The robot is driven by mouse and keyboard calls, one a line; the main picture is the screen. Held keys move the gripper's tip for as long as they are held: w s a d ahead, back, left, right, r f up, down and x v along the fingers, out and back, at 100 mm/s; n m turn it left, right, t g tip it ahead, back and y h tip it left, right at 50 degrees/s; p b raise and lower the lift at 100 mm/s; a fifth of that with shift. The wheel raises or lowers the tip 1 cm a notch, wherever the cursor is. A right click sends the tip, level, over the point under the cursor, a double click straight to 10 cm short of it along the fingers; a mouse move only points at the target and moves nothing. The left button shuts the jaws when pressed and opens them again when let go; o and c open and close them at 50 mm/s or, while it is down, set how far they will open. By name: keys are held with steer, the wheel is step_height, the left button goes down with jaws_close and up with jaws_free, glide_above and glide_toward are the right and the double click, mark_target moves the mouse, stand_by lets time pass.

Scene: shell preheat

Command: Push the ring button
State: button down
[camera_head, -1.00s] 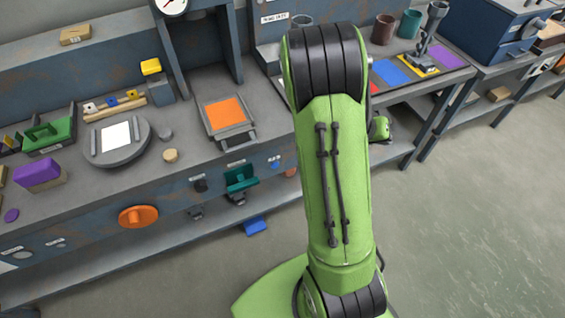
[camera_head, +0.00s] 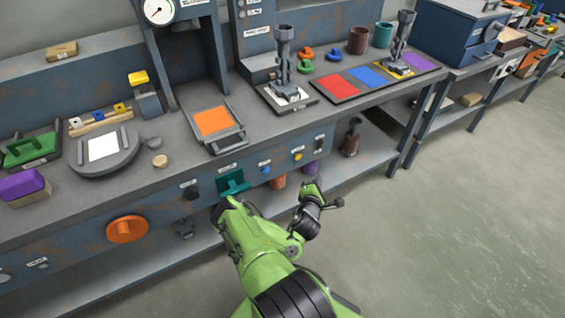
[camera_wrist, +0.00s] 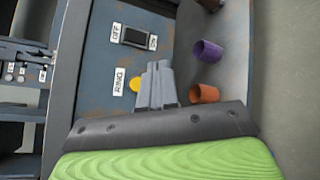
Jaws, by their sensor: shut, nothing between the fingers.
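The ring button is a small yellow round button (camera_wrist: 134,85) on the blue-grey front panel, beside a white label (camera_wrist: 119,80) reading RING in the wrist view. In the head view the yellow button (camera_head: 298,156) sits on the bench front, right of a blue button (camera_head: 266,170). My gripper (camera_wrist: 159,68) is shut and empty. In the wrist view its grey fingers lie just right of the button and cover part of its edge. I cannot tell the gap between fingertips and panel. In the head view my arm's end is in front of the panel, below the yellow button.
A black rocker switch (camera_wrist: 135,38) marked OFF is near the button. Purple (camera_wrist: 207,50) and orange (camera_wrist: 204,94) cups are beyond the fingers. Open floor lies to the right.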

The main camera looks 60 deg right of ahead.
mark_target(298, 156)
steer(key=shift+a+f, duration=0.1)
steer(key=shift+f, duration=0.1)
steer(key=w+d+b, duration=0.2)
steer(key=w+d, duration=0.2)
steer(key=w, duration=0.4)
stand_by(0.3)
stand_by(1.9)
steer(key=shift+w+d, duration=0.2)
steer(key=shift+w, duration=0.1)
